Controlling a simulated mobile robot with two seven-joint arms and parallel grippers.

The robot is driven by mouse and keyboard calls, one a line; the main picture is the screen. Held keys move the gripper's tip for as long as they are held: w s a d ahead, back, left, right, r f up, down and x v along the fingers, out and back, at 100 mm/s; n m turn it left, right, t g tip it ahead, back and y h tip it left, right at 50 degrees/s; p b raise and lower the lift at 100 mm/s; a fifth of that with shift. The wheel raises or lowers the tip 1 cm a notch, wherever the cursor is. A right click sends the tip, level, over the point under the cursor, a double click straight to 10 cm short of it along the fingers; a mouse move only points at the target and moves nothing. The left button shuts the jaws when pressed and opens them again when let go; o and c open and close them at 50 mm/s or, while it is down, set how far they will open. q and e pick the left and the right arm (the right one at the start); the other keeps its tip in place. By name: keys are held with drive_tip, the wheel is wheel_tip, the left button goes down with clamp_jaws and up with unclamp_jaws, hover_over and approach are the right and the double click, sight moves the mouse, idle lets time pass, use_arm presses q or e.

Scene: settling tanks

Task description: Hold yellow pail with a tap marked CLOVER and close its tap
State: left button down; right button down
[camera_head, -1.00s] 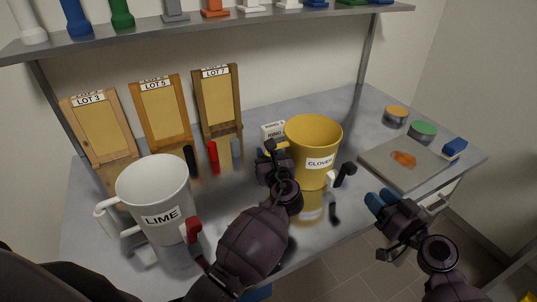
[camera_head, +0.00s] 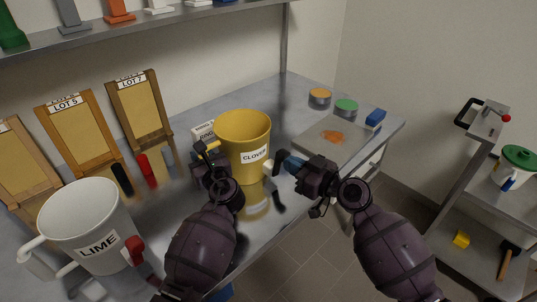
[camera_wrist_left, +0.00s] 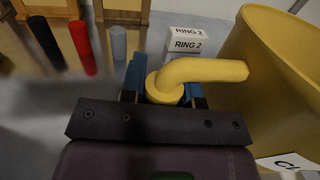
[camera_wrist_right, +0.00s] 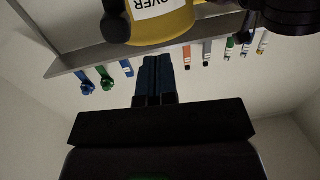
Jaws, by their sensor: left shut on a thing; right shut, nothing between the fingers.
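The yellow pail (camera_head: 243,135) with the CLOVER label stands on the grey bench near its front edge. My left gripper (camera_head: 208,160) is shut on the pail's yellow handle, which shows between its fingers in the left wrist view (camera_wrist_left: 205,72). The pail's tap (camera_head: 268,168) is pale with a dark lever, on the pail's right front. The lever is partly hidden by my right gripper (camera_head: 287,163), which is shut and empty, its blue fingertips right by the lever. I cannot tell whether they touch. In the right wrist view, a dark tap part (camera_wrist_right: 117,22) shows left of the label, beyond the shut fingers (camera_wrist_right: 157,75).
A white LIME pail (camera_head: 88,222) with a red tap lever stands at the left. Wooden LOT boards (camera_head: 141,108) stand behind. A cart (camera_head: 490,205) stands far right.

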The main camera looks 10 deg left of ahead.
drive_tip(key=s+a+r+n+g+h, duration=0.1)
drive_tip(key=a+r+n+g+h, duration=0.2)
drive_tip(key=a+n, duration=0.45)
drive_tip(key=a+r+n+g+h, duration=0.1)
drive_tip(key=a+n+g+h, duration=0.1)
drive_tip(key=a+n+h, duration=0.55)
drive_tip(key=s+d+r+n+t+h, duration=0.2)
drive_tip(key=s+d+r+h, duration=0.1)
drive_tip(key=h, duration=0.6)
drive_tip(key=shift+s+d+r, duration=0.25)
drive_tip(key=shift+d+r, duration=0.05)
drive_tip(key=shift+r, duration=0.05)
drive_tip(key=shift+f+h, duration=0.1)
drive_tip(key=shift+h, duration=0.15)
